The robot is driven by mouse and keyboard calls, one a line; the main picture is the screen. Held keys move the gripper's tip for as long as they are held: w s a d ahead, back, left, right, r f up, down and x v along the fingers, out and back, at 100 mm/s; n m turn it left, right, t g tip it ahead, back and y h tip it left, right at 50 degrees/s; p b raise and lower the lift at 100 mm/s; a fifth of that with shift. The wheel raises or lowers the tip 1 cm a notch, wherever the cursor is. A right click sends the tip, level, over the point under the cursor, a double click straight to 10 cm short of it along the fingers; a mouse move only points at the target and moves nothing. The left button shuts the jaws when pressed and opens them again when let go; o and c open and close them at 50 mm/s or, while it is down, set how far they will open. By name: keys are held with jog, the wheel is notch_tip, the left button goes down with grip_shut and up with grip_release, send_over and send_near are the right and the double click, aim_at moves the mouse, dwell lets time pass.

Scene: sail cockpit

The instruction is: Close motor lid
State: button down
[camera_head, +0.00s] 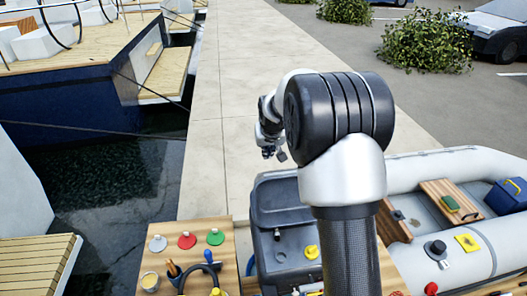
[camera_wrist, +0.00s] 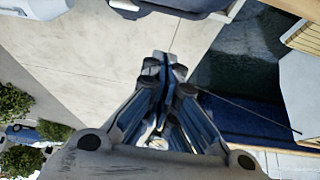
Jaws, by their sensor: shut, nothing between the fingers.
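The dark grey motor (camera_head: 290,240) stands in the lower middle of the head view, by the dock edge. A raised dark panel at its back (camera_head: 282,192) looks like its lid standing open. A yellow cap (camera_head: 311,252) shows in the motor's open top. My arm hides the motor's right side. My gripper (camera_head: 271,154) is above and beyond the motor, over the concrete dock, touching nothing. In the wrist view my gripper (camera_wrist: 166,68) is shut and empty. A dark grey edge at the top of that view may be the motor; I cannot tell.
A wooden board (camera_head: 160,268) with coloured knobs and tools lies left of the motor. A grey inflatable boat (camera_head: 470,262) lies to the right, with a blue box (camera_head: 507,195). The concrete dock (camera_head: 240,90) is clear beyond. A blue-hulled boat (camera_head: 75,105) floats at left.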

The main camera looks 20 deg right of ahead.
notch_tip(320, 180, down, 6)
jog(key=b, duration=0.1)
dwell(0.5)
jog(key=shift+s, duration=0.15)
